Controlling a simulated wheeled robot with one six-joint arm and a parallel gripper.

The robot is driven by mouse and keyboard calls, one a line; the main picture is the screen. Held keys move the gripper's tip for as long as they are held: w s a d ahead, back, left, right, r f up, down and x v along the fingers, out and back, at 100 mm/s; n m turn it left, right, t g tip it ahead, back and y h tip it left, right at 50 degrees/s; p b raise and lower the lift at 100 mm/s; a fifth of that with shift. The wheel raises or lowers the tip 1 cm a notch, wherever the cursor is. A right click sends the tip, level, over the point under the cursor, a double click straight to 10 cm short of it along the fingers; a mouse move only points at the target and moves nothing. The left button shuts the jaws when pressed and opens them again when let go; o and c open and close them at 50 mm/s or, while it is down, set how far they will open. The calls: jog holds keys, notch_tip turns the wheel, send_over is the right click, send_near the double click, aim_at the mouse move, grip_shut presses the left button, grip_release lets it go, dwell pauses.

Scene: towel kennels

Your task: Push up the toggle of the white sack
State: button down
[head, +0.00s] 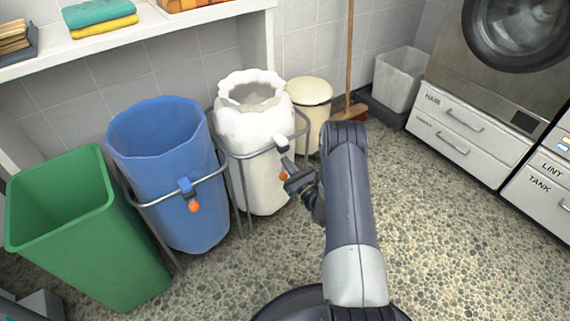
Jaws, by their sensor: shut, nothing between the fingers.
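The white sack (262,135) stands open at the top in a grey metal frame, right of the blue sack. Its toggle (283,176) shows as a small orange piece on the front, below a white and grey fitting (281,142) near the frame's rail. My gripper (288,178) is at the front right of the white sack, close by the orange toggle. Its fingers are shut and partly overlap the toggle in the picture. I cannot tell whether they touch it.
A blue sack (165,150) with its own orange toggle (194,207) stands left, beside a green bin (80,235). A cream lidded bin (310,95), broom (349,60) and grey bin (399,78) stand behind. Drawers (465,125) line the right. The pebbled floor (430,230) is clear at right.

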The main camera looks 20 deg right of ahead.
jog(key=f+p+v, duration=0.1)
jog(key=p+v, duration=0.1)
jog(key=v, duration=0.8)
jog(key=shift+w+f, duration=0.1)
jog(key=w+a+r+p, duration=0.1)
jog(key=w+a+r, duration=0.2)
jog(key=w+r, duration=0.3)
jog(key=shift+w+r, duration=0.2)
jog(key=shift+w, duration=1.3)
jog(key=shift+s+a+f, duration=0.1)
